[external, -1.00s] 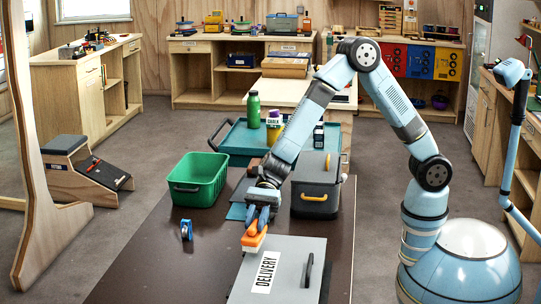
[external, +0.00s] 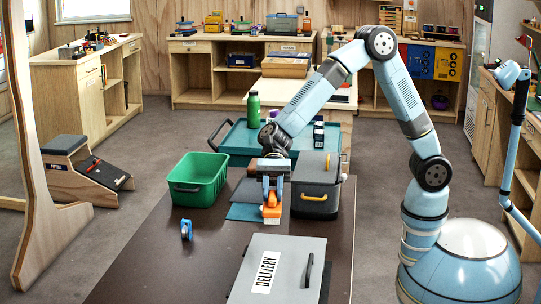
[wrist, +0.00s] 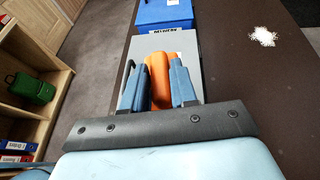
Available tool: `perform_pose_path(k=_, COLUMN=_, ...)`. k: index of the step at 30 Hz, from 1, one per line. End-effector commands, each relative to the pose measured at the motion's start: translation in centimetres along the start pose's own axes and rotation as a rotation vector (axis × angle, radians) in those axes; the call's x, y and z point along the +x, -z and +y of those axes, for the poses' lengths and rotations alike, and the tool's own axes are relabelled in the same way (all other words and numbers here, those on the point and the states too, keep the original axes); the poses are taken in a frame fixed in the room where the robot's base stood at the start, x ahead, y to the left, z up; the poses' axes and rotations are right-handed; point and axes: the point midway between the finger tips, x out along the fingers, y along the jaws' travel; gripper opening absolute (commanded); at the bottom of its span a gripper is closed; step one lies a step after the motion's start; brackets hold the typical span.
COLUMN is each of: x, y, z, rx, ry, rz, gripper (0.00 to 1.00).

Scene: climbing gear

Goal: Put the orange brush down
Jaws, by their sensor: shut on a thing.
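The wrist view shows the orange brush (wrist: 158,76) between the two blue-grey fingers of my gripper (wrist: 157,88). The brush overlaps the teal mat (external: 245,212) in the external view. I cannot tell whether it touches the mat or table. The fingers hide part of the brush.
The brown table (external: 200,270) has clear room at front left. A grey DELIVERY case (external: 290,250) lies in front. A green bin (external: 200,178) stands left, the dark grey box (external: 318,180) right. A blue tape dispenser (external: 187,230) stands below the bin.

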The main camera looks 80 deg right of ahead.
Motion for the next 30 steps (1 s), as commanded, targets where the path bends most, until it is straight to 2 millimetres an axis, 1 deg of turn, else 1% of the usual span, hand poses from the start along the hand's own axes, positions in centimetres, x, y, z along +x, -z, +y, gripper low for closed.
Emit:
perform_pose_path(k=5, x=0.3, y=2.1, z=2.8, rx=-0.073, ry=-0.187, rz=-0.001, gripper=0.00)
perform_pose_path(k=8, x=0.3, y=3.7, z=4.7, rx=-0.133, ry=-0.333, rz=-0.001, gripper=0.00)
perform_pose_path(k=12, x=-0.4, y=6.0, z=7.1, rx=-0.230, ry=-0.566, rz=-0.001, gripper=0.00)
perform_pose_path(k=15, x=-1.0, y=7.5, z=8.6, rx=-0.300, ry=-0.734, rz=-0.001, gripper=0.00)
perform_pose_path(k=21, x=-3.0, y=10.2, z=10.6, rx=-0.440, ry=-1.075, rz=-0.001, gripper=0.00)
perform_pose_path(k=25, x=-4.4, y=11.7, z=11.5, rx=-0.530, ry=-1.290, rz=0.000, gripper=0.00)
perform_pose_path(k=30, x=-6.3, y=13.1, z=12.0, rx=-0.640, ry=-1.558, rz=0.000, gripper=0.00)
